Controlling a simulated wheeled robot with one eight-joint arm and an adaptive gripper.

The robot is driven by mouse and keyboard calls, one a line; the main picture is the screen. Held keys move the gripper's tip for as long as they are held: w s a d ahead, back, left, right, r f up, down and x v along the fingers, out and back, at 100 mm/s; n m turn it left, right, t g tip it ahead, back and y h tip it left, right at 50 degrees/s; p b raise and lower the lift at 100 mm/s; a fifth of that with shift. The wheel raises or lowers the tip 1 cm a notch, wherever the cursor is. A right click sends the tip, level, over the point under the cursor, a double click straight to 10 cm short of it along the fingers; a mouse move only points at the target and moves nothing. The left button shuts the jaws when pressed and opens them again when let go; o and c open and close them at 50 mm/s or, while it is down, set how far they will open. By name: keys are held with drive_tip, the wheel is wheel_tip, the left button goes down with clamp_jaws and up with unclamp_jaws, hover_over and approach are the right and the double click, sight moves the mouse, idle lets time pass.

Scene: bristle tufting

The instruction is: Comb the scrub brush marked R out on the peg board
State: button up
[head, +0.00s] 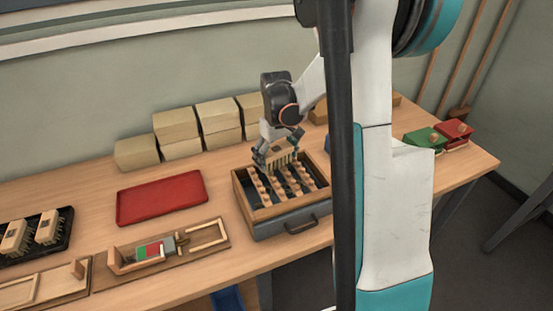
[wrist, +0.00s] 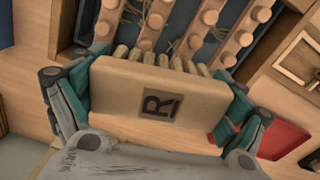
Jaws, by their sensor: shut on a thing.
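The scrub brush marked R (wrist: 140,84) fills the middle of the wrist view, a tan block with a dark square bearing an underlined R. Its tufts point toward the peg board (wrist: 170,25), whose rows of round wooden pegs show just beyond. My gripper (wrist: 160,100) is shut on the brush, one finger at each end. In the head view my gripper (head: 277,146) holds the brush (head: 280,157) over the back part of the peg board (head: 244,200). Whether the tufts touch the pegs I cannot tell. Thin strands lie between the peg rows.
A red tray (head: 162,198) lies left of the board. A wooden fixture (head: 205,238) with red and green pieces is in front of it. A dark tray (head: 66,240) with brushes is at far left. Tan boxes (head: 176,124) line the wall. Green (head: 425,139) and red (head: 453,131) boxes stand right.

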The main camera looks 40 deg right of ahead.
sight(276, 149)
drive_tip(key=shift+r+p, duration=1.45)
drive_tip(key=shift+r, duration=0.95)
